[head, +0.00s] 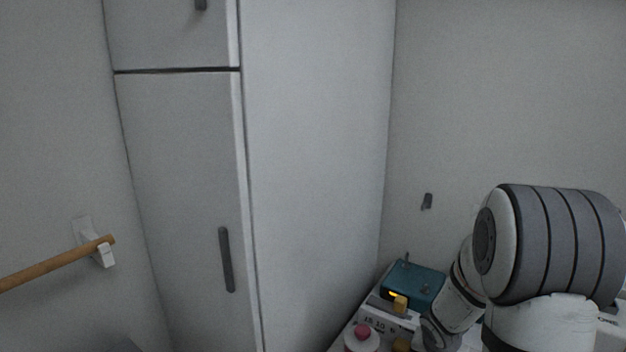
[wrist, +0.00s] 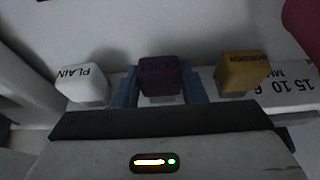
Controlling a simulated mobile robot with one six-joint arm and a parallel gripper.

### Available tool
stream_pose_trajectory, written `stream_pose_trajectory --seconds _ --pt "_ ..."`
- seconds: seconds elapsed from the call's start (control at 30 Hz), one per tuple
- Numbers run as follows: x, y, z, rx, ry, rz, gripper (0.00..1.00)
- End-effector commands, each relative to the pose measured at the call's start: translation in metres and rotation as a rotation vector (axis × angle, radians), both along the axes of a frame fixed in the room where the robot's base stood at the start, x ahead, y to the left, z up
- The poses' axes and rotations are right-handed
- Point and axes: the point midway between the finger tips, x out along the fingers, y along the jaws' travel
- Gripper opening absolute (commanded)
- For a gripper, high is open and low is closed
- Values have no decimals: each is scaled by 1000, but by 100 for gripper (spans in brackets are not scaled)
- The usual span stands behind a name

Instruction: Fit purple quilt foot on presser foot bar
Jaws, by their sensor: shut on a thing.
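The purple quilt foot (wrist: 158,76), a small block with dark lettering on its face, is in the middle of the wrist view. My gripper (wrist: 160,92) has its two blue fingers on either side of the foot and is shut on it. A white block marked PLAIN (wrist: 82,82) is to its left, and a mustard block (wrist: 242,72) with dark lettering is to its right, both apart from the fingers. I cannot make out the presser foot bar in either view. My gripper's fingers are not discernible in the head view.
A pale surface with numbers and MM (wrist: 292,90) lies at the right of the wrist view.

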Motion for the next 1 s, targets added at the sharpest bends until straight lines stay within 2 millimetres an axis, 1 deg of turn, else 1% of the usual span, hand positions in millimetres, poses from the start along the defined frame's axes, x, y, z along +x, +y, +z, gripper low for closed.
stream_pose_trajectory --seconds 0.17,0.8,1.0 --pt "-2 2 0 0 -2 2 10" --pt "-23 15 0 0 -2 0 10" --pt "-24 16 0 0 -1 0 10"
